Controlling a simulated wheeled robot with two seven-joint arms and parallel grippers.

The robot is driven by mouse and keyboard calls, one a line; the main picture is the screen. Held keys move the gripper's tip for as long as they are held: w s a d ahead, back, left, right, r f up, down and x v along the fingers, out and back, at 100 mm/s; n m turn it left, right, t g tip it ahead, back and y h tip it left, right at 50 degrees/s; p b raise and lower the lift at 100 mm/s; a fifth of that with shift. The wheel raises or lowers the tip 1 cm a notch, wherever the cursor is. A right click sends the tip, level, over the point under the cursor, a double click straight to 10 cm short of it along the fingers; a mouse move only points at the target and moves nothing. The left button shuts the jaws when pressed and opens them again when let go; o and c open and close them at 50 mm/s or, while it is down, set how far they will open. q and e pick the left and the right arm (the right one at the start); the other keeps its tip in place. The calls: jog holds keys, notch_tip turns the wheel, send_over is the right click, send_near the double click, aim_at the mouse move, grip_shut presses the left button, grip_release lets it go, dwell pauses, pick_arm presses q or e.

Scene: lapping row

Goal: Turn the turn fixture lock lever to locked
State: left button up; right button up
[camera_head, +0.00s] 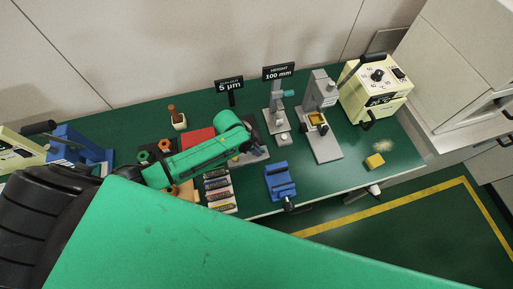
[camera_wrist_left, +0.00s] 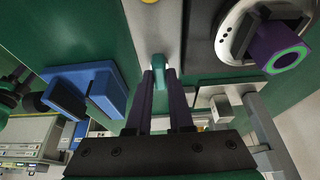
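The turn fixture stands on the green bench, mostly hidden by my left arm in the head view; part of its grey base (camera_head: 261,154) shows there. In the left wrist view a round metal part with a purple, green-ringed piece (camera_wrist_left: 275,45) is at the upper right. The lock lever (camera_wrist_left: 158,66), with a teal tip on a pale arm, is at the upper middle. My left gripper (camera_wrist_left: 159,74) has its dark fingers close on both sides of the tip and appears shut on it. The lever's marking is not readable. My right gripper is not in view.
A blue vise (camera_head: 280,181) stands right of the fixture near the front edge. A height gauge (camera_head: 277,118), a grey stand (camera_head: 321,120) and a cream machine (camera_head: 375,92) are farther right. A tray of stones (camera_head: 219,190) lies below my arm.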

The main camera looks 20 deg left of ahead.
pick_arm(q)
grip_shut()
jog(key=shift+m, duration=0.3)
jog(key=m, duration=0.1)
jog(key=m+g+b, duration=0.1)
jog(key=shift+w+f+m+h, duration=0.1)
jog(key=shift+w+m+h, duration=0.05)
jog(key=shift+m+h, duration=0.15)
jog(key=m+g+b, duration=0.1)
jog(key=m, duration=0.1)
jog(key=m+b, duration=0.2)
jog(key=shift+w+f+m+g, duration=0.1)
jog(key=shift+m+g, duration=0.2)
jog(key=shift+g, duration=0.1)
jog(key=m+g+b, duration=0.2)
jog(key=m+b, duration=0.2)
jog(key=m, duration=0.1)
jog(key=shift+w, duration=0.15)
jog(key=m+y+b, duration=0.1)
jog(key=m, duration=0.1)
jog(key=m+g+y+b, duration=0.1)
jog(key=m+b, duration=0.1)
jog(key=m, duration=0.1)
jog(key=shift+d, duration=0.1)
jog(key=shift+g, duration=0.3)
